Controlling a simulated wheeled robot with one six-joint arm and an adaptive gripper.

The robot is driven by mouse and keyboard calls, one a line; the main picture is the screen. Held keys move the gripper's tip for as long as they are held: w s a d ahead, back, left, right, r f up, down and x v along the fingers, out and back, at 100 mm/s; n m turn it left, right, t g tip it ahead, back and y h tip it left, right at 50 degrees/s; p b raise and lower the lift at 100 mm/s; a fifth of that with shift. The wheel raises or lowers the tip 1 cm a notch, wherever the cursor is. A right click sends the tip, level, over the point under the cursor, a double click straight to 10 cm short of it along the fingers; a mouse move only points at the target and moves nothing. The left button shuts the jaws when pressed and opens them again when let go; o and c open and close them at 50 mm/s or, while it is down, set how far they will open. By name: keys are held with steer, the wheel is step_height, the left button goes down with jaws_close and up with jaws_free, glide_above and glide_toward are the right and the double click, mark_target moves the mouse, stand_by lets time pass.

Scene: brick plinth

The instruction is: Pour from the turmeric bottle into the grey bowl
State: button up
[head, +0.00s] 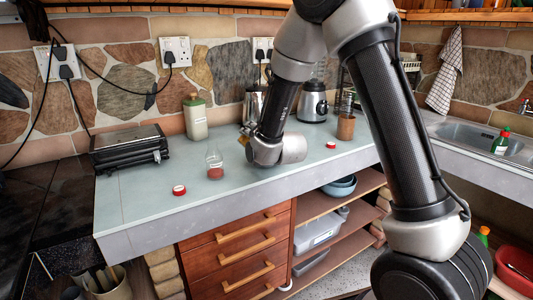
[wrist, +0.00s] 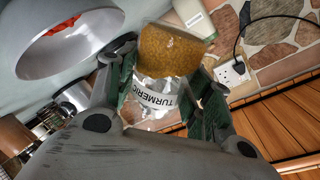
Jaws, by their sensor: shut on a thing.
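In the wrist view, my gripper (wrist: 165,90) is shut on the turmeric bottle (wrist: 174,48). The bottle is clear, with a white label reading TURMERIC between the fingers and yellow-brown powder at the end far from my palm. The label reads upside down in this view. The grey bowl (wrist: 92,48) shows at upper left, beside the bottle and apart from it, with something red inside.
In the head view, a flask of red powder (head: 215,173) stands on the counter (head: 140,207), with red caps (head: 179,190) and (head: 331,145) nearby. A green-topped bottle (head: 195,120), a black grill (head: 130,150) and a blender (head: 313,103) stand along the wall.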

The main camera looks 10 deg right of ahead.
steer(key=shift+a+f+m+y, duration=0.2)
steer(key=shift+f+m+y, duration=0.1)
steer(key=shift+m, duration=0.6)
stand_by(2.2)
steer(key=shift+s+f+m+g+p, duration=0.1)
steer(key=shift+f+m+g+p, duration=0.2)
steer(key=shift+f+m+p, duration=0.35)
stand_by(1.8)
steer(key=shift+s+a+r+m+y, duration=0.1)
steer(key=shift+a+r+m+y, duration=0.2)
steer(key=shift+r+m+y, duration=0.3)
stand_by(1.8)
